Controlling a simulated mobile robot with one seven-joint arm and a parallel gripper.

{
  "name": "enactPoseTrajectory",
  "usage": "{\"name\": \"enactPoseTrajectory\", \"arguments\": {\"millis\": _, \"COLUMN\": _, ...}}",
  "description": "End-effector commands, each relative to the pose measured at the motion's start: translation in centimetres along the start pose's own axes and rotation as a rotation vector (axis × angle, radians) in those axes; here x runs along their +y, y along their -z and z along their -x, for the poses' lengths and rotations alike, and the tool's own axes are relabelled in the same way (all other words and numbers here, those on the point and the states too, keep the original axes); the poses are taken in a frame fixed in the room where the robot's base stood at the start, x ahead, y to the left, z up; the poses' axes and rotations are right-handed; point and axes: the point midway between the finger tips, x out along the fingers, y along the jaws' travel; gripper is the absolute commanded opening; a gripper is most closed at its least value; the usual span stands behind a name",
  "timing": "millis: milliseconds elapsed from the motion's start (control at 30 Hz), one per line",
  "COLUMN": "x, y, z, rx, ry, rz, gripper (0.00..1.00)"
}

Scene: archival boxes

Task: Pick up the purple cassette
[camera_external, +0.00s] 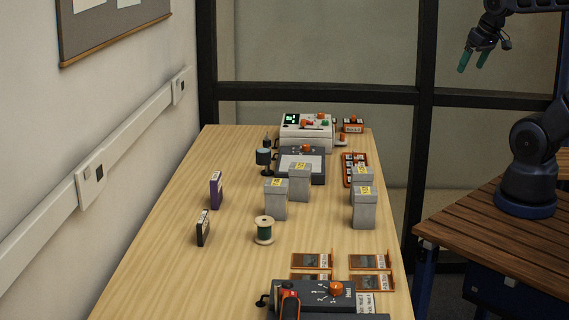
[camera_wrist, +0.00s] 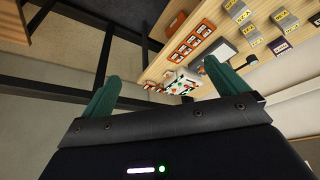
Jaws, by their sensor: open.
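The purple cassette (camera_external: 216,190) stands upright on the left part of the light wooden table (camera_external: 165,235), with a pale label on its edge. In the wrist view a small dark purple piece (camera_wrist: 281,47) near the right side looks like it. My gripper (camera_external: 473,60) is at the upper right, high up and far from the cassette. Its two green fingers are spread and empty, as the wrist view also shows (camera_wrist: 160,76).
A black cassette (camera_external: 203,228) stands nearer than the purple one. Several grey boxes with yellow labels (camera_external: 276,200) and a green spool (camera_external: 264,231) stand to the right. A control box (camera_external: 307,135) is at the far end. The wall (camera_external: 60,150) runs along the left.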

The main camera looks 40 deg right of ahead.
Motion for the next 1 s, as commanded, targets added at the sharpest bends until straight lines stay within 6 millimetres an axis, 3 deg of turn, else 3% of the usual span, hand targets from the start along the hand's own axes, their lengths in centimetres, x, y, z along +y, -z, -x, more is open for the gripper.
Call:
{"name": "enactPoseTrajectory", "arguments": {"millis": 167, "x": -0.3, "y": 1.0, "z": 0.0, "rx": 0.000, "ry": 0.004, "rz": 0.012, "gripper": 0.98}}
{"name": "enactPoseTrajectory", "arguments": {"millis": 467, "x": -3.2, "y": 8.4, "z": -1.0, "rx": -0.001, "ry": 0.035, "rz": 0.099, "gripper": 0.98}}
{"name": "enactPoseTrajectory", "arguments": {"millis": 767, "x": -8.0, "y": 16.4, "z": -3.6, "rx": 0.002, "ry": 0.071, "rz": 0.196, "gripper": 0.98}}
{"name": "enactPoseTrajectory", "arguments": {"millis": 1000, "x": -13.0, "y": 21.9, "z": -6.8, "rx": 0.005, "ry": 0.102, "rz": 0.272, "gripper": 0.98}}
